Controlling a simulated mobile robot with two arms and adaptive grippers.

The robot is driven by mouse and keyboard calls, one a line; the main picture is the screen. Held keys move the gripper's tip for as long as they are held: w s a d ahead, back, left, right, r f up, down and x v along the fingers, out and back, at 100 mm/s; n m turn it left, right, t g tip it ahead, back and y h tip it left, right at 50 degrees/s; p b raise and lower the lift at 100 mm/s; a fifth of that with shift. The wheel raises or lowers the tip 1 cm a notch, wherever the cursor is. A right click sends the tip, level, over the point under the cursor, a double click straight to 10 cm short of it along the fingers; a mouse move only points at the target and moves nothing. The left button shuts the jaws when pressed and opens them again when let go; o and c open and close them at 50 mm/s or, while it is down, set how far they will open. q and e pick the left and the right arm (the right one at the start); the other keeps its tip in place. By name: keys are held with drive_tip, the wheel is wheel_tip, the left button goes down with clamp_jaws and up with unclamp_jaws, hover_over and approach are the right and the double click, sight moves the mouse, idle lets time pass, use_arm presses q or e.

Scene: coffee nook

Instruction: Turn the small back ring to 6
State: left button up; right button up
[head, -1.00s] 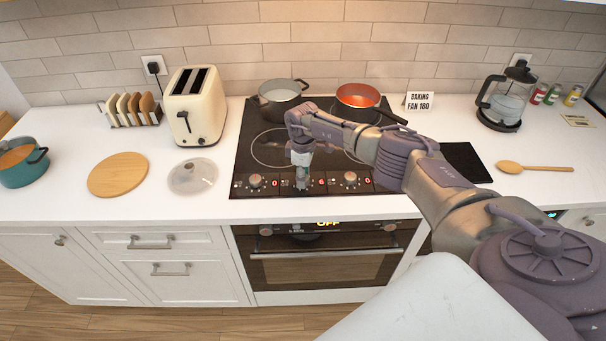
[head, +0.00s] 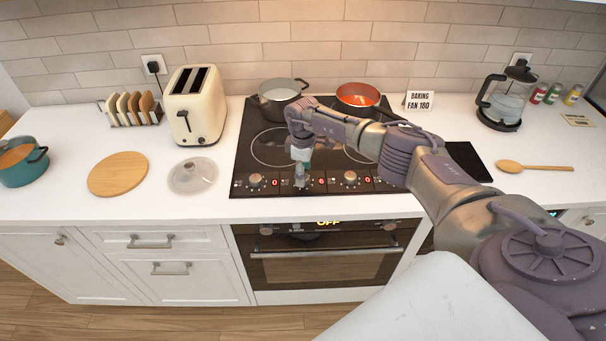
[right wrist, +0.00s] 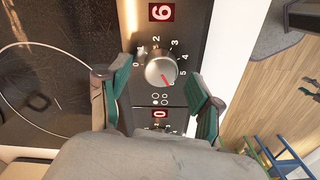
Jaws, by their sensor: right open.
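The middle control knob (head: 300,183) stands on the front strip of the black cooktop. My right gripper (head: 301,172) is directly above it, pointing down. In the right wrist view, the silver knob (right wrist: 160,69) shows between the open fingers of my right gripper (right wrist: 160,74), and they look clear of it. Its red mark points down and right, just past the 5 on the printed scale. The red display (right wrist: 161,12) beside this knob reads 6. Another display (right wrist: 159,114) reads 0. My left gripper is out of view.
Other knobs stand left (head: 256,180) and right (head: 350,178) on the strip. A grey pot (head: 280,101) and an orange-red pan (head: 358,96) stand at the back of the cooktop. A glass lid (head: 192,176) lies left of it. A baking sign (head: 419,100) stands behind.

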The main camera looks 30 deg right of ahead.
wheel_tip(320, 180, up, 11)
drive_tip(key=shift+f, duration=0.15)
idle(0.5)
